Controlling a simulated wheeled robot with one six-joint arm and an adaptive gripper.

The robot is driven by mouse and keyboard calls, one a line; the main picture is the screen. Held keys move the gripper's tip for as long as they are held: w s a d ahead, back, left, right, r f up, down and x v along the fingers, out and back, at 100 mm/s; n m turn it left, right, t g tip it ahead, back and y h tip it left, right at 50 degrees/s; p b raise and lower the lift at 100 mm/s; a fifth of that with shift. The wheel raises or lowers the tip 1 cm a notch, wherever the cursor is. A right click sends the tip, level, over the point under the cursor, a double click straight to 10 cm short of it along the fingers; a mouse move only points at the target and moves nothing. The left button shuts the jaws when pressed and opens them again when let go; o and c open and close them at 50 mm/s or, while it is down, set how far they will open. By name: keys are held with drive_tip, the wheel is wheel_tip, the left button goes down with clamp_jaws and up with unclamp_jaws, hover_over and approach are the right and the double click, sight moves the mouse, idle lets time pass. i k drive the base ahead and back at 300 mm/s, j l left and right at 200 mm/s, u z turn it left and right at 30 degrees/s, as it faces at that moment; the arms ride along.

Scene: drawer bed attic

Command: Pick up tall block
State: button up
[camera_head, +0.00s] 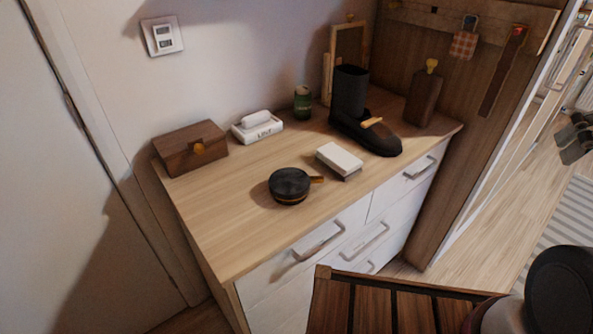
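The tall block (423,99) is an upright dark brown wooden block at the back right of the dresser top (235,217). A small yellow piece (432,65) shows at its top; I cannot tell whether it is joined to the block. The block stands behind and to the right of a black boot (351,92), close to the brown wooden panel. My gripper is not in view; only a dark rounded part that seems to be my arm shows at the lower right, well apart from the block.
A slatted wooden piece (375,305) stands in front. The dresser's front left is clear.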

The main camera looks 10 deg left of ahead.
sight(424, 88)
drive_tip(key=i+l+u, duration=0.35)
drive_tip(key=l, duration=0.3)
drive_tip(key=i+l+u, duration=0.2)
drive_tip(key=l, duration=0.15)
drive_tip(key=i+l+u, duration=0.15)
drive_tip(key=l, duration=0.25)
drive_tip(key=i+l+u, duration=0.2)
drive_tip(key=l, duration=0.2)
drive_tip(key=l+u, duration=0.15)
drive_tip(key=l, duration=0.25)
